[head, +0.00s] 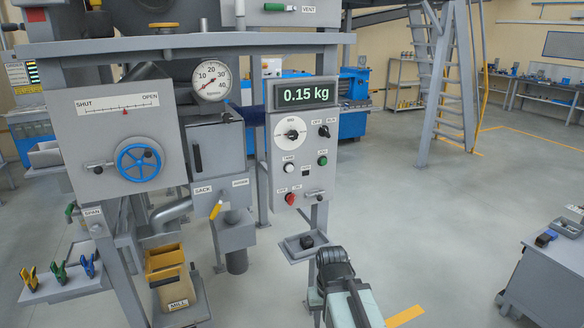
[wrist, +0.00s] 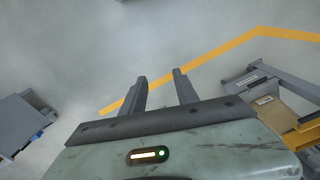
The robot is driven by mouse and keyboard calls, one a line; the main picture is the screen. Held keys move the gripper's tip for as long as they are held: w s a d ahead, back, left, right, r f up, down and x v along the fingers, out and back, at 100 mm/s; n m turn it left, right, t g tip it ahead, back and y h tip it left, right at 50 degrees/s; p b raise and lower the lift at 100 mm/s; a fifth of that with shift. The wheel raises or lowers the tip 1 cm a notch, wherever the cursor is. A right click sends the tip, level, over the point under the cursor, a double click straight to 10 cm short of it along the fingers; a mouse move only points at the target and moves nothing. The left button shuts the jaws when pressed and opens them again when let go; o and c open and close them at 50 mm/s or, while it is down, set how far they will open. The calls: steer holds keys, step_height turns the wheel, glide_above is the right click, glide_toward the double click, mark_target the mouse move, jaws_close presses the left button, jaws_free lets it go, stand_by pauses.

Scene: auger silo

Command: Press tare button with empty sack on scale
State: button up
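The control panel (head: 299,215) faces me at centre, with a display (head: 305,94) reading 0.15 kg. A round white button (head: 288,168), with a small label above it that seems to read TARE, sits on the panel's left side. A tan sack (head: 168,278) stands upright on the scale (head: 190,313), below the chute at lower left; its inside is not clear. My gripper (wrist: 159,76) is open and empty over the floor in the wrist view. In the head view my arm is at lower centre, below the panel and apart from it; its fingers cannot be made out.
A green button (head: 323,160), a red knob (head: 290,199) and a dial (head: 290,134) share the panel. A small tray (head: 307,245) juts out under it. A blue handwheel (head: 139,161) and a clip shelf (head: 63,284) are at left. A grey cabinet (head: 552,277) stands right. Floor between is clear.

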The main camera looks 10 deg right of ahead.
stand_by(0.4)
jaws_close()
stand_by(1.5)
